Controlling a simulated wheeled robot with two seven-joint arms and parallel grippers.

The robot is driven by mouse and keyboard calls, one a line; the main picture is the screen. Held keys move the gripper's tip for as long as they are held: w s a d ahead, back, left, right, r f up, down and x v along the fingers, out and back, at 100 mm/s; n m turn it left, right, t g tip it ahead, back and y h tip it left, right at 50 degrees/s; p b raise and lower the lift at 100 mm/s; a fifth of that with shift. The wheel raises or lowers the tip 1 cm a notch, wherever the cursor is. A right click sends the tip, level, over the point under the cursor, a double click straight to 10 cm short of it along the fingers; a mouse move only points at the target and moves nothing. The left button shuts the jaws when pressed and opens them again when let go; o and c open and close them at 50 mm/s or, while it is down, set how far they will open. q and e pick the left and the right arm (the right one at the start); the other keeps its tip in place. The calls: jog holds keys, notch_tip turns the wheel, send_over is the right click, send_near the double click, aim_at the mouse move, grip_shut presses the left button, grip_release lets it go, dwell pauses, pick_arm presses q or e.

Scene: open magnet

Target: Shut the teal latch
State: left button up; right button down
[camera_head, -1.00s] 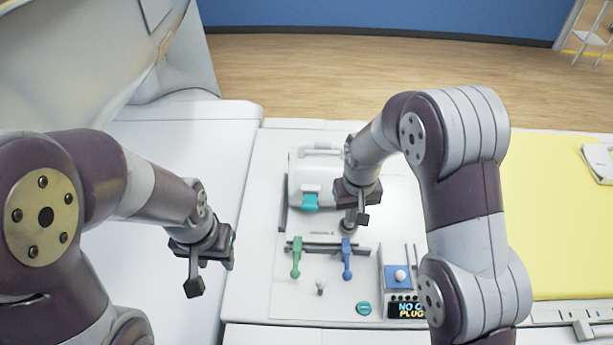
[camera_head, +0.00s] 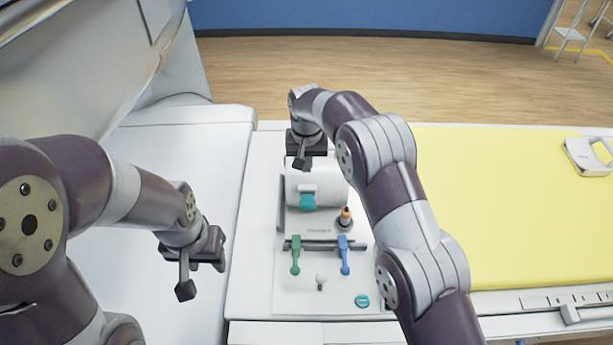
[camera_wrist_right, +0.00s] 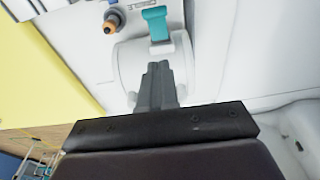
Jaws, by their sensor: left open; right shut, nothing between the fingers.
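The teal latch (camera_head: 308,201) is on the near side of a white rounded housing (camera_head: 325,188) on the white panel. The latch also shows in the right wrist view (camera_wrist_right: 156,24), on the edge of the housing. My right gripper (camera_head: 304,164) is shut and empty, over the far part of the housing. In the right wrist view its closed fingers (camera_wrist_right: 158,68) point towards the latch, with a gap between tips and latch; whether they touch the housing I cannot tell. My left gripper (camera_head: 202,274) is open and empty, left of the panel.
A green lever (camera_head: 295,257), a blue lever (camera_head: 344,257), an orange-tipped plug (camera_head: 345,217), a small white knob (camera_head: 320,282) and a teal button (camera_head: 362,301) are on the panel. A yellow mat (camera_head: 490,220) lies to the right. My right arm crosses the panel's right side.

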jog(key=b, duration=0.2)
send_over(307, 204)
jog(key=w, duration=0.3)
notch_tip(307, 204, down, 6)
jog(key=f+p, duration=0.1)
jog(key=s+f+p, duration=0.2)
jog(key=f+p, duration=0.1)
jog(key=shift+s+f, duration=0.2)
jog(key=shift+f, duration=0.25)
pick_arm(q)
jog(key=shift+w+r, duration=0.1)
jog(key=shift+r, duration=0.35)
pick_arm(e)
jog(key=shift+f, duration=0.15)
jog(key=shift+w, duration=0.1)
pick_arm(q)
jog(key=shift+f, duration=0.1)
